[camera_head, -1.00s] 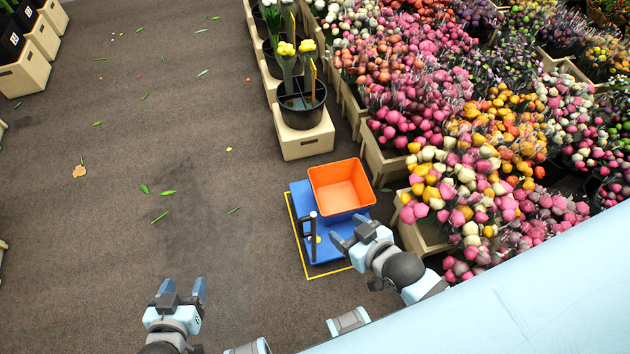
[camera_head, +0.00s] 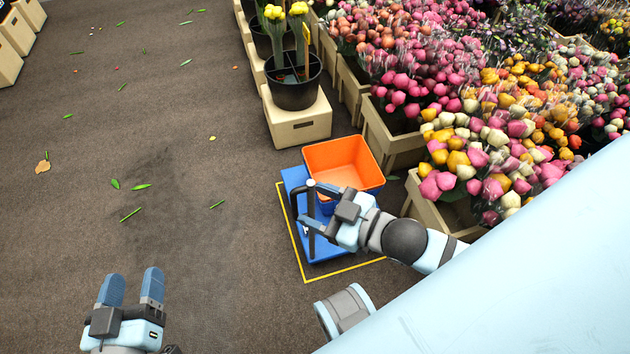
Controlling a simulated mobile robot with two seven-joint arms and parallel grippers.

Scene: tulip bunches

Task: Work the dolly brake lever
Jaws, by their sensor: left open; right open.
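The dolly is a low blue platform (camera_head: 325,268) with an orange bin (camera_head: 345,158) on it. A dark upright lever (camera_head: 311,240) with a pale top stands at its left side, in front of the bin. My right gripper (camera_head: 312,205) is open at the upper part of this lever, with its fingertips pointing left. In this view the lever passes between or just behind the fingers; I cannot tell whether they touch it. The gripper hides part of the platform and bin. My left gripper (camera_head: 132,282) is open and empty over the floor at the lower left.
A yellow line (camera_head: 296,252) on the floor frames the dolly. A wooden crate (camera_head: 298,125) with a black tulip bucket stands behind it. Crates of tulip bunches (camera_head: 480,140) fill the right.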

